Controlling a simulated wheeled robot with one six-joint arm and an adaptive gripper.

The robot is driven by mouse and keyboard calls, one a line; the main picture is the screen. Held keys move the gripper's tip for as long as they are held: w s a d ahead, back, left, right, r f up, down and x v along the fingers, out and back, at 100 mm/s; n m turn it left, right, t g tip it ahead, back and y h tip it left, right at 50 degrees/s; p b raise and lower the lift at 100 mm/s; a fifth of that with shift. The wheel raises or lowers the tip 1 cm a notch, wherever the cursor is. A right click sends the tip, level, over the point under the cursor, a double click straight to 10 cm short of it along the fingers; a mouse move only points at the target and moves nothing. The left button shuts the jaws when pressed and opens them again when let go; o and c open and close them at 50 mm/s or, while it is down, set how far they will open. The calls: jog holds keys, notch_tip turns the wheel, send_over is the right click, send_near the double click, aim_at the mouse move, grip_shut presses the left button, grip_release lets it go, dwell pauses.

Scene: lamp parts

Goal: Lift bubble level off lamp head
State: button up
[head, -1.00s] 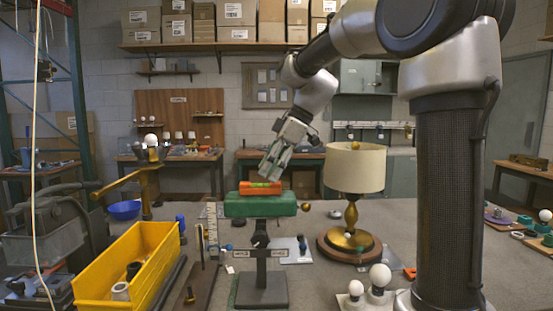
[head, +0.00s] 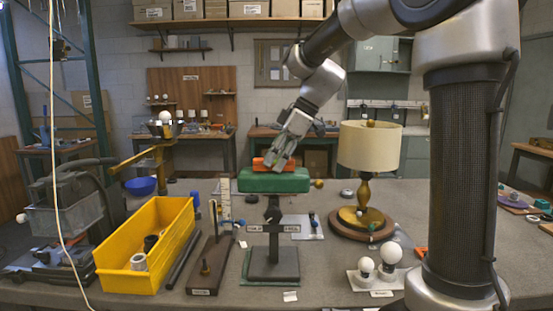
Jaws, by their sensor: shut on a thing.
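The bubble level (head: 258,163) is a small orange bar lying along the top of the green lamp head (head: 274,182). The lamp head sits level on a dark stand (head: 273,250) with a labelled crossbar. My gripper (head: 277,163) reaches down from the upper right and is shut on the bubble level, its fingers covering the level's middle and right part. The level appears to touch the lamp head; any small gap is too fine to tell.
A lamp with a cream shade (head: 369,147) stands close on the right. A yellow bin (head: 150,245) and a wooden board with an upright ruler (head: 212,262) are at the left. White bulbs (head: 390,251) stand at the front right.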

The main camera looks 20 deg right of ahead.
aim_at(276, 159)
grip_shut()
jog(key=shift+r, duration=0.85)
jog(key=shift+r, duration=1.15)
jog(key=shift+r, duration=0.1)
jog(key=shift+r, duration=1.9)
jog(key=shift+r, duration=2)
